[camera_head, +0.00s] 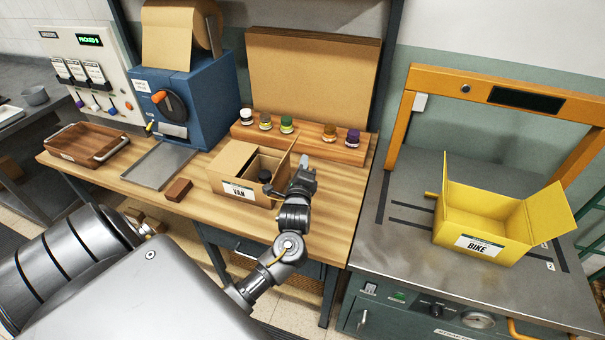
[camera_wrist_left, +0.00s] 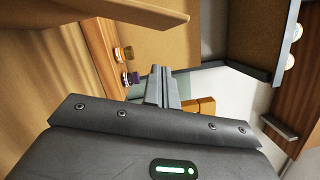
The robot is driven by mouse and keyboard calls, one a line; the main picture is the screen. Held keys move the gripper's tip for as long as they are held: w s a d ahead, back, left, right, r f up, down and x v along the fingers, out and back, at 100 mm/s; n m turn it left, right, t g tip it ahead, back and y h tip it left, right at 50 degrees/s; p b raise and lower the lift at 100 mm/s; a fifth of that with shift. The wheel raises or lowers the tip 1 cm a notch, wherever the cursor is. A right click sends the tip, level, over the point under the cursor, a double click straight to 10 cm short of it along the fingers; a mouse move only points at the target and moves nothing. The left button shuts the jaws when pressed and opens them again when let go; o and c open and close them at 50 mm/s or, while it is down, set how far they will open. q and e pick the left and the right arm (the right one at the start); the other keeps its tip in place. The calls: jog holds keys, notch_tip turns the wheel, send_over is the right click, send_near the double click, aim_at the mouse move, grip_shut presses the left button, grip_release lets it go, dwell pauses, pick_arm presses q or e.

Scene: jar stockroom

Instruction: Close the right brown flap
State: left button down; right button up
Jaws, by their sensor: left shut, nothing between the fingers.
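The brown box (camera_head: 238,189) with the VAN label stands open on the wooden table. A dark-lidded jar (camera_head: 265,175) shows inside the box. My left gripper (camera_head: 304,163) is shut and empty, just right of the right flap; I cannot tell if they touch. In the left wrist view, the shut fingers (camera_wrist_left: 164,84) lie below a brown cardboard edge (camera_wrist_left: 120,11), which seems to be the right flap. My right gripper is out of view.
A wooden rack (camera_head: 350,154) with several jars stands behind the box. A brown block (camera_head: 178,190), a metal tray (camera_head: 158,165) and a blue machine (camera_head: 196,98) are to the left. The yellow BIKE box (camera_head: 482,222) stands open on the grey bench to the right.

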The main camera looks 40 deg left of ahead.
pick_arm(q)
jog(key=a, duration=0.1)
jog(key=s+a+r+p, duration=0.1)
jog(key=a, duration=0.1)
jog(key=shift+s+r, duration=0.15)
jog(key=shift+s, duration=0.05)
jog(key=shift+w, duration=0.1)
